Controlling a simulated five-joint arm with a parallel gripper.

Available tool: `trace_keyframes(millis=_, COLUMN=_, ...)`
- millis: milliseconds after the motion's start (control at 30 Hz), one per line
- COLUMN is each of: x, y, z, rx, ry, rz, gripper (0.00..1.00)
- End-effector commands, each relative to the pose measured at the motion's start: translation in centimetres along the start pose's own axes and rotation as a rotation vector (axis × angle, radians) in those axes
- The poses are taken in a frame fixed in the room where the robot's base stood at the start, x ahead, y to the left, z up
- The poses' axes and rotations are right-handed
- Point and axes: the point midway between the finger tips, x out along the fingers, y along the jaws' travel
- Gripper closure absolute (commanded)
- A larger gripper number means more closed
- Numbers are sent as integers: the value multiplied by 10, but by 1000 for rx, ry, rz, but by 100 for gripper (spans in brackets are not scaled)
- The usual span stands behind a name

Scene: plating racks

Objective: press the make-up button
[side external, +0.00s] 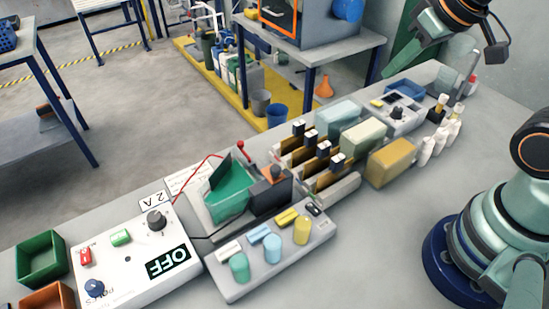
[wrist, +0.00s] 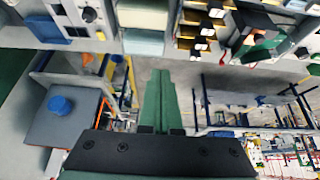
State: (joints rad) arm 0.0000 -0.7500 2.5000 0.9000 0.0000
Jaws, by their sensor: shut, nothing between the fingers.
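I cannot read any label that marks the make-up button. A low grey box (side external: 270,278) at the front centre of the bench carries a green cylinder (side external: 240,269), a light blue cylinder (side external: 272,249) and a yellow cylinder (side external: 302,230), each beside a coloured tag. They look like push buttons. A small grey panel (side external: 403,125) with a black knob stands at the back right; it also shows in the wrist view (wrist: 70,15). My gripper (side external: 386,74) is high at the upper right, apart from both. In the wrist view its fingers (wrist: 158,75) are shut and empty.
A white control box (side external: 130,277) with an OFF display stands at the left front. A green tank (side external: 230,202) and several upright racks (side external: 310,150) fill the middle. Pale blocks (side external: 362,140) and several white bottles (side external: 425,152) stand at the right.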

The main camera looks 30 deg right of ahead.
Motion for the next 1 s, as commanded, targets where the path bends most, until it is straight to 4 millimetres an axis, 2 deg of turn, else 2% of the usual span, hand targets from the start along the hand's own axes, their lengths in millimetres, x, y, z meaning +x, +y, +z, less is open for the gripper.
trace_keyframes(millis=500, x=0, y=0, z=0, rx=-1, ry=0, rz=0, gripper=100)
trace_keyframes(millis=633, x=0, y=-8, z=-4, rx=-39, ry=-12, rz=-12, gripper=100)
trace_keyframes(millis=767, x=1, y=-29, z=-14, rx=-145, ry=-49, rz=-45, gripper=100)
trace_keyframes(millis=1000, x=8, y=-97, z=-35, rx=-462, ry=-143, rz=-133, gripper=100)
